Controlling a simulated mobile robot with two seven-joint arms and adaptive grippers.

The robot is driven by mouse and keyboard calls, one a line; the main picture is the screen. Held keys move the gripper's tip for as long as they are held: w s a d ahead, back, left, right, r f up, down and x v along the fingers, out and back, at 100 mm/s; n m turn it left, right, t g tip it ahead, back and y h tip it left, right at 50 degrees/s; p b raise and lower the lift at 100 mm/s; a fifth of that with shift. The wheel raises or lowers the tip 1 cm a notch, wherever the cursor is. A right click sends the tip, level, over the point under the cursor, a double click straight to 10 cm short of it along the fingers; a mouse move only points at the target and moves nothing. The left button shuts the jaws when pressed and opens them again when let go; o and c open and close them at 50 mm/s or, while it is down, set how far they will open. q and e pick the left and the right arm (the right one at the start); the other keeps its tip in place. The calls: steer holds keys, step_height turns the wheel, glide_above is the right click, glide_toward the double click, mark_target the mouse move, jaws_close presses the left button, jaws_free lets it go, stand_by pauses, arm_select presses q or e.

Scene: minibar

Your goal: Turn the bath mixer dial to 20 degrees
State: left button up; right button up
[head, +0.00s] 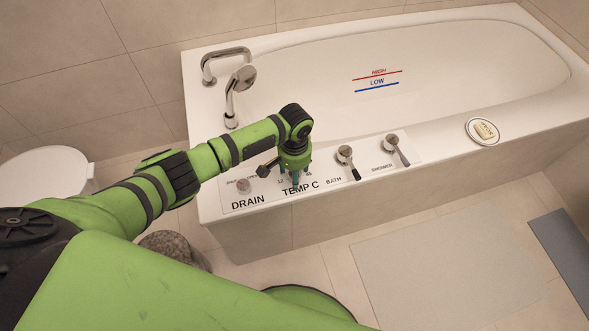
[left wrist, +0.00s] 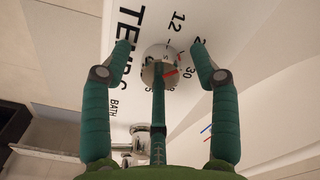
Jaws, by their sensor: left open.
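The round chrome mixer dial (left wrist: 156,52) is on the white TEMP C panel (head: 323,178). In the left wrist view a red mark on the dial points roughly toward the printed 30. A 12 shows above, and the number between them is partly hidden by a finger. My left gripper (left wrist: 160,50) is open over the dial, with two fingers on either side and a third finger reaching over its near part. I cannot tell whether they touch it. In the head view my left gripper (head: 294,182) hides most of the dial. My right gripper is not in view.
The drain knob (head: 243,186) is left of the gripper. The bath lever (head: 346,156) and shower lever (head: 393,144) are to the right. A hand shower (head: 243,79) and spout (head: 226,53) stand behind on the bathtub (head: 300,60). A soap dish (head: 483,139) sits on the right rim.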

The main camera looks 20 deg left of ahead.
arm_select(q)
step_height(320, 180, up, 12)
stand_by(0.5)
stand_by(0.3)
